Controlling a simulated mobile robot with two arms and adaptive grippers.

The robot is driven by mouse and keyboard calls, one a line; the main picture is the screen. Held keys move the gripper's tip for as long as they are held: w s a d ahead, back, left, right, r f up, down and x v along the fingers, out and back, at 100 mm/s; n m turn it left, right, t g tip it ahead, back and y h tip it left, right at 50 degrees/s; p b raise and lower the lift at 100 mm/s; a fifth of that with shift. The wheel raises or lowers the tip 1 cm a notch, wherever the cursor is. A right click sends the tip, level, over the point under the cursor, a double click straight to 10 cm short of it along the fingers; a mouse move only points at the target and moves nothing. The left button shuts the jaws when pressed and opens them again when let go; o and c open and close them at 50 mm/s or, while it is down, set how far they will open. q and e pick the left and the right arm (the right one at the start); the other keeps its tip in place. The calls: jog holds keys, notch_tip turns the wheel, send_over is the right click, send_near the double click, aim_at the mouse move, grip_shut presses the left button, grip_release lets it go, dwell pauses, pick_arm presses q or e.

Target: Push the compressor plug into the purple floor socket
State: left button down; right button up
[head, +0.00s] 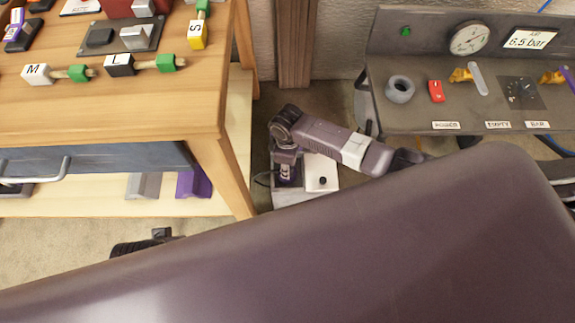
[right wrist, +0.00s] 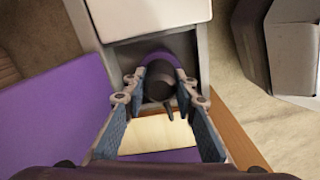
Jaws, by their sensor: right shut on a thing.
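My right gripper (head: 286,174) points down beside the table leg, over a pale box on the floor (head: 320,174). In the right wrist view my right gripper (right wrist: 160,90) has its fingers on both sides of a dark round plug (right wrist: 158,82) and is shut on it. Behind the plug shows the purple rim of the socket (right wrist: 158,58), set in a grey housing. The plug's front is at or very near this rim; I cannot tell how deep it sits. In the head view the gripper mostly hides plug and socket. My left gripper is not in view.
A wooden table (head: 130,110) with lettered blocks stands left of the gripper, its leg (head: 225,175) close by. A grey panel (head: 460,90) with a gauge (head: 469,38) stands at the right. My dark body covers the lower part of the head view.

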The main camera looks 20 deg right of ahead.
jog(key=o, duration=1.2)
jog(key=shift+o, duration=0.6)
jog(key=o, duration=0.4)
